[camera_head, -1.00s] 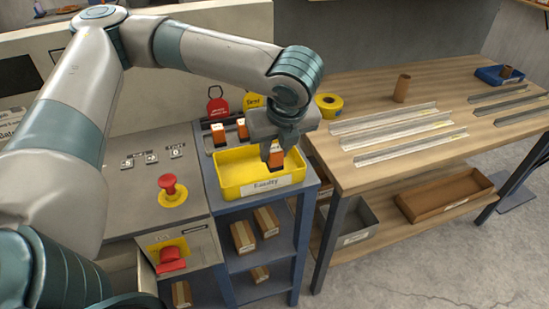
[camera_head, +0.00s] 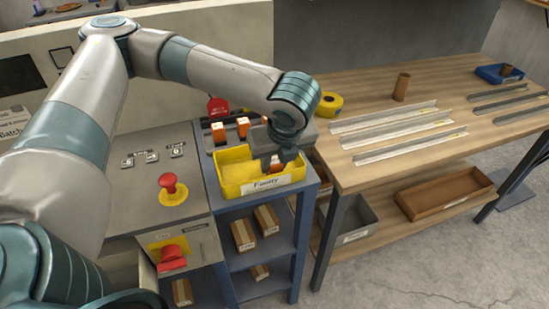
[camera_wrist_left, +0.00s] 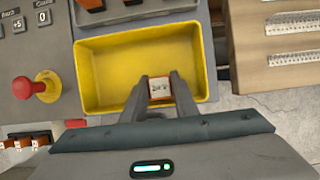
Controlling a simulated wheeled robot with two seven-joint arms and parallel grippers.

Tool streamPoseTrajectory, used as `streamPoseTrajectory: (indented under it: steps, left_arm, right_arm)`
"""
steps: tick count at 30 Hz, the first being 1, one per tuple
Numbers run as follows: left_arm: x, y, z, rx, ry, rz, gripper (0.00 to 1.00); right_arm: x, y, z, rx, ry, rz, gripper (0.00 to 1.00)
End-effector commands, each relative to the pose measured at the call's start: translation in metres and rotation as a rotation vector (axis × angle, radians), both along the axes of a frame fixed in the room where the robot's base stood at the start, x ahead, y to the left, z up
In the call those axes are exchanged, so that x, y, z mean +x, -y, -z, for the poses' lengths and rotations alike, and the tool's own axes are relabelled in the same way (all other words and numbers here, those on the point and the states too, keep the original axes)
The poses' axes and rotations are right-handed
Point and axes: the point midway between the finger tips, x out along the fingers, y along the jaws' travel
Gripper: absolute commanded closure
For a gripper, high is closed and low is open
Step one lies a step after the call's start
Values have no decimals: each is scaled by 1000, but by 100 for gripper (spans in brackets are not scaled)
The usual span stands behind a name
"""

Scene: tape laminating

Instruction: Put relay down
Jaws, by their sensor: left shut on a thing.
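My left gripper (camera_head: 276,162) is shut on an orange and white relay (camera_head: 277,167). In the left wrist view the relay's white labelled top (camera_wrist_left: 159,88) shows between the two fingers (camera_wrist_left: 160,92). The relay is inside the outline of the yellow bin (camera_head: 229,178) marked "Faulty", near its front right part in the head view. The bin's front wall hides the relay's lower end, so I cannot tell whether it touches the floor. The rest of the bin floor (camera_wrist_left: 130,55) looks empty in the left wrist view. My right gripper is not in view.
Several orange and white relays (camera_head: 218,132) stand in a rack behind the bin. A red emergency button (camera_head: 169,182) is on the panel to the left. A wooden table (camera_head: 365,100) with metal rails and yellow tape (camera_head: 328,105) is to the right.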

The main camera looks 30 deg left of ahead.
Motion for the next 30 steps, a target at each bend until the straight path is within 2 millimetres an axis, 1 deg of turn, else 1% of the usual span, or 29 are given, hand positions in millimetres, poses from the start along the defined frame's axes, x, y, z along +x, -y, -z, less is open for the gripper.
streamPoseTrajectory:
  steps: [5, 6, 7, 8, 17, 23, 26, 30]
  left_arm:
    - [0, 0, 1, 0, 0, 0, 97]
    - [0, 0, 1, 0, 0, 0, 64]
    - [0, 0, 1, 0, 0, 0, 57]
    - [0, 0, 1, 0, 0, 0, 55]
    - [0, 0, 1, 0, 0, 0, 55]
    - [0, 0, -4, 0, 1, 0, 55]
    - [1, 0, -10, 0, 3, 1, 55]
    - [-4, 7, -30, -1, 3, 1, 55]
  right_arm:
    - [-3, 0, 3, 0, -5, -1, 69]
    - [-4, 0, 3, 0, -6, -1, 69]
    - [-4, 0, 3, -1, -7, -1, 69]
    - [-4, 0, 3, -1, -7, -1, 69]
    - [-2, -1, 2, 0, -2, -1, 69]
    - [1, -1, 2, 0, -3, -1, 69]
    - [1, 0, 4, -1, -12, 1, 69]
    - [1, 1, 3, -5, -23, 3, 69]
